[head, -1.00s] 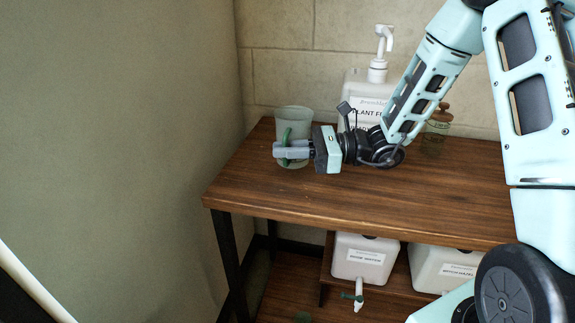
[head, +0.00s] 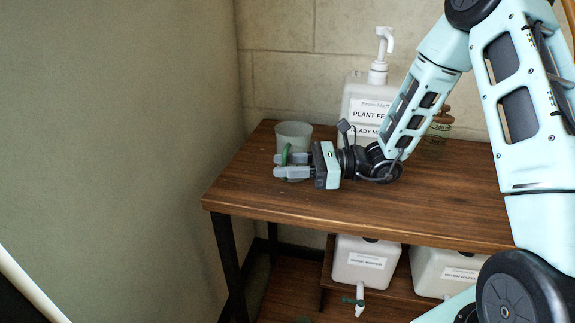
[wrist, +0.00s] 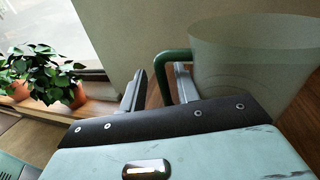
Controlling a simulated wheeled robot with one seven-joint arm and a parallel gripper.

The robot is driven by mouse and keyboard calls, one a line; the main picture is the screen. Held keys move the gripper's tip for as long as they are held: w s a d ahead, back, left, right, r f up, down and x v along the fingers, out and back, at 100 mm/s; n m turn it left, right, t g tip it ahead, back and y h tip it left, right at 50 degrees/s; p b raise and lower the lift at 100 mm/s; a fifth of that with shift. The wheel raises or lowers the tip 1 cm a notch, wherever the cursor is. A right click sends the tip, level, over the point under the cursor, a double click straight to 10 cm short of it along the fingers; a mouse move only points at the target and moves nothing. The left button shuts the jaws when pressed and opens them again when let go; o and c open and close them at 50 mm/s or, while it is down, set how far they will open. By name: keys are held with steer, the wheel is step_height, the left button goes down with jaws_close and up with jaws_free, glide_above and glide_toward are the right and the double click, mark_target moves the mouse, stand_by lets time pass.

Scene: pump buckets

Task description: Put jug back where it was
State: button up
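The jug (head: 293,133) is a pale translucent vessel with a green handle. It stands upright on the left part of the wooden tabletop (head: 400,205). My gripper (head: 283,165) is at the handle side of the jug, low over the tabletop. Its two fingers are apart, with a gap showing between them. In the wrist view the green handle (wrist: 163,66) lies between the fingers, close to the right one and clear of the left one. The jug's body (wrist: 250,65) is to the right. The jug's lower part is partly hidden behind my fingers.
A white pump bottle labelled plant feed (head: 366,100) stands behind my wrist, with a small brown glass bottle (head: 440,125) to its right. Labelled white containers with taps, including one (head: 365,262), sit on the lower shelf. The tabletop's front left is clear.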

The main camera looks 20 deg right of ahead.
steer(key=v, duration=1.2)
steer(key=shift+p, duration=0.3)
steer(key=s+a+n+g+h, duration=0.3)
steer(key=s+a+n+h, duration=0.5)
steer(key=s+n, duration=0.3)
steer(key=s+a+n+g+h, duration=0.3)
steer(key=s+a+n+h, duration=0.5)
steer(key=n, duration=1)
steer(key=s+a+r, duration=0.1)
steer(key=s+a, duration=0.1)
steer(key=s, duration=0.1)
steer(key=shift+a, duration=0.3)
steer(key=shift+s, duration=0.15)
step_height(320, 180, up, 16)
steer(key=p, duration=1.6)
